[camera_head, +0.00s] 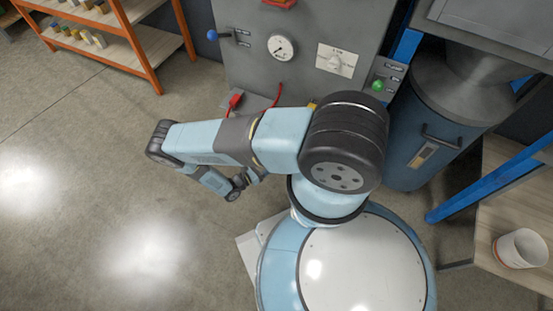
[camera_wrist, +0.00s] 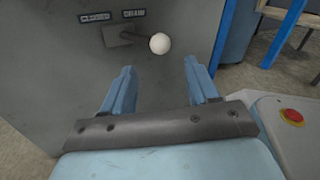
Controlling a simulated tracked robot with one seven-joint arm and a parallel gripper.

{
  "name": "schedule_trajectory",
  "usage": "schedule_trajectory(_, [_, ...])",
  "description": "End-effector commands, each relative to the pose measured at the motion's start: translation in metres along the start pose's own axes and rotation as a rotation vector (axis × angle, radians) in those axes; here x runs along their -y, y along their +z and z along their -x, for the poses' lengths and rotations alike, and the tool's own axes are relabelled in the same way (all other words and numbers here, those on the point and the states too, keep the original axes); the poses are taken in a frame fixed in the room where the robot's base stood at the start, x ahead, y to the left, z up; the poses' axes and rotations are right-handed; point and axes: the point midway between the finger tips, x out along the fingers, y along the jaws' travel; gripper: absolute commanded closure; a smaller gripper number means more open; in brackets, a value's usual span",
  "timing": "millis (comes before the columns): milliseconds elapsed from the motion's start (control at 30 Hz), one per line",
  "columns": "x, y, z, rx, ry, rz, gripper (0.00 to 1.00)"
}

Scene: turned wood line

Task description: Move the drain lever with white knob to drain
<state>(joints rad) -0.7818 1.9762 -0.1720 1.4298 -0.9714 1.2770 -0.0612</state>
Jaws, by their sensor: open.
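The drain lever with its white knob (camera_wrist: 159,43) sticks out from the grey cabinet front in the wrist view. Its dark arm (camera_wrist: 130,38) runs sideways, with the knob at the right end. Above it are two labels, CLOSED (camera_wrist: 95,17) at left and DRAIN (camera_wrist: 132,14) at right. My gripper (camera_wrist: 159,66) is open and empty, its two light blue fingers pointing at the cabinet. The knob shows just beyond and between the fingertips, with no visible contact. I cannot make out the white knob in the head view.
The grey cabinet (camera_head: 240,75) carries a blue-knobbed lever (camera_head: 212,34), a gauge (camera_head: 281,47), a dial (camera_head: 336,62) and a green button (camera_head: 378,85). A blue drum (camera_head: 408,145) and a table with a white cup (camera_head: 522,249) stand right. An orange rack (camera_head: 140,50) stands left; the floor there is clear.

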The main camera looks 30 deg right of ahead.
Motion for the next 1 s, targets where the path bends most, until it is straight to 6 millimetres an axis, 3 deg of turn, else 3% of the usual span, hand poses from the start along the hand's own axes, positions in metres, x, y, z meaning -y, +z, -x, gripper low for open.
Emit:
schedule_trajectory(100, [-0.002, 0.000, 0.021, -0.004, 0.004, -0.002, 0.41])
schedule_trajectory(333, [-0.003, -0.001, 0.042, -0.007, 0.005, -0.003, 0.41])
schedule_trajectory(1000, [-0.003, -0.001, 0.045, -0.008, 0.005, -0.002, 0.41])
